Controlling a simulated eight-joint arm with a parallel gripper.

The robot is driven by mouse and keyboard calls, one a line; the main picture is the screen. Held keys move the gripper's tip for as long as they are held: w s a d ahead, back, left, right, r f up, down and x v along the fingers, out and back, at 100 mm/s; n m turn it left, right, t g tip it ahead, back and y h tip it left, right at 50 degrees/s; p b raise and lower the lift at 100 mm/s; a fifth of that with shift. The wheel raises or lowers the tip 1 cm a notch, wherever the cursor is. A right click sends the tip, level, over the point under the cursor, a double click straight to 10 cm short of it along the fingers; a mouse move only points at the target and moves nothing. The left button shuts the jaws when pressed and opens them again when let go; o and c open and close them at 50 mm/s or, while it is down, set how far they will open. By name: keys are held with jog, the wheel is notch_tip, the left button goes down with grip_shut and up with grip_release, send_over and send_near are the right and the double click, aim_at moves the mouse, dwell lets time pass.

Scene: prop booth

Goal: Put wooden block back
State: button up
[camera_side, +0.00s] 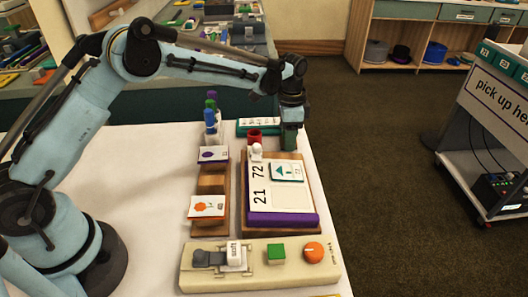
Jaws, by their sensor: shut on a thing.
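My gripper (291,118) points down at the far right corner of the white table. It is shut on a dark green, block-like piece (289,138), partly hidden by the fingers. I cannot tell if this piece is wood, or if it touches the board below. The wooden board (243,200) has a white and purple panel with the numbers 21 and 72, a green triangle card (287,171) and a blank pale square (293,198). A small white figure (256,152) and a red cup (254,136) stand near its far left corner, left of my gripper.
A wooden rack (212,184) with two picture cards stands left of the board. A beige panel (213,277) with a lever, green block (276,252) and orange knob (314,252) lies in front. Blue and green bottles (210,115) stand behind. The table's left-middle is clear.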

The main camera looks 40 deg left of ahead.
jog(key=shift+f, duration=0.1)
jog(key=o, duration=0.7)
jog(key=shift+c, duration=0.2)
jog(key=s+a+r+n+t, duration=0.1)
jog(key=s+r, duration=0.2)
jog(key=r, duration=0.6)
jog(key=s+a+r+n+t, duration=0.1)
jog(key=s+r, duration=0.1)
jog(key=r, duration=0.6)
jog(key=s+a+f+n+t, duration=0.1)
jog(key=s+a+n+t, duration=0.1)
jog(key=s, duration=0.7)
jog(key=s+a+f+n+t, duration=0.2)
jog(key=s+n, duration=0.3)
jog(key=s, duration=0.5)
jog(key=shift+a+f+t, duration=0.2)
jog(key=shift+a+t, duration=0.05)
jog(key=shift+t, duration=0.35)
